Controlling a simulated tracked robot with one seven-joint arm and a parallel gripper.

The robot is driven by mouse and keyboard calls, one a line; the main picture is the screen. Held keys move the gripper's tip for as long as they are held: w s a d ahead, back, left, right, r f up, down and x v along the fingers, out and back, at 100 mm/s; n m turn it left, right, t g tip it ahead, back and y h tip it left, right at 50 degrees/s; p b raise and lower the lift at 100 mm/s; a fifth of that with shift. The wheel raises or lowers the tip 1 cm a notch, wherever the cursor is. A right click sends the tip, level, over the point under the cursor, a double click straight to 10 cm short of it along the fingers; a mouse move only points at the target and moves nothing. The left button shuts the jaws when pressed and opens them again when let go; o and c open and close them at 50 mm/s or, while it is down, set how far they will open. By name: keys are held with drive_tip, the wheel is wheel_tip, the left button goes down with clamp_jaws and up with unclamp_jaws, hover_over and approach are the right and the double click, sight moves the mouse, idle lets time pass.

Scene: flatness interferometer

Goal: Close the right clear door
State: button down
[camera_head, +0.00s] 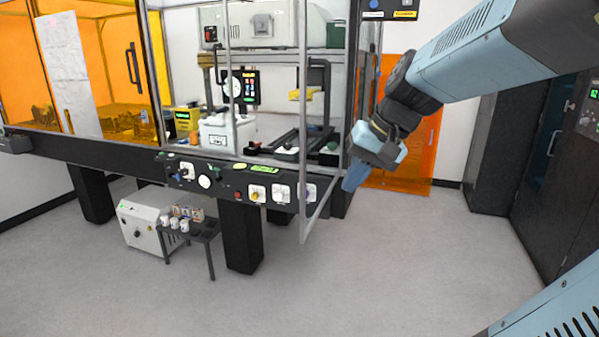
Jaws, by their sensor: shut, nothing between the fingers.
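The right clear door (323,206) is a transparent pane in a thin grey metal frame on the front of the interferometer enclosure. It stands open, swung out towards me. Its free upright edge (303,120) is nearer me, and its bottom rail slants back to the enclosure's dark right post. My gripper (354,178) is at the right of the door, on its outer side, pointing down with blue fingers close together and nothing held. A narrow gap shows between it and the door frame; I cannot tell the depth between them.
A dark control panel with gauges (258,193) runs below the opening. Instruments, including a white box (222,133), sit inside. Orange panels (100,50) enclose the left part. A small black table (197,231) with cups stands below. The grey floor (400,260) at the right is clear.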

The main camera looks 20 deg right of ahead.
drive_tip(key=w+d+r+m+t+y, duration=0.15)
drive_tip(key=w+d+m+y, duration=0.25)
drive_tip(key=w+d, duration=0.55)
approach(311, 180)
drive_tip(key=shift+x, duration=2.9)
drive_tip(key=shift+s+a+r, duration=0.1)
drive_tip(key=shift+s, duration=0.05)
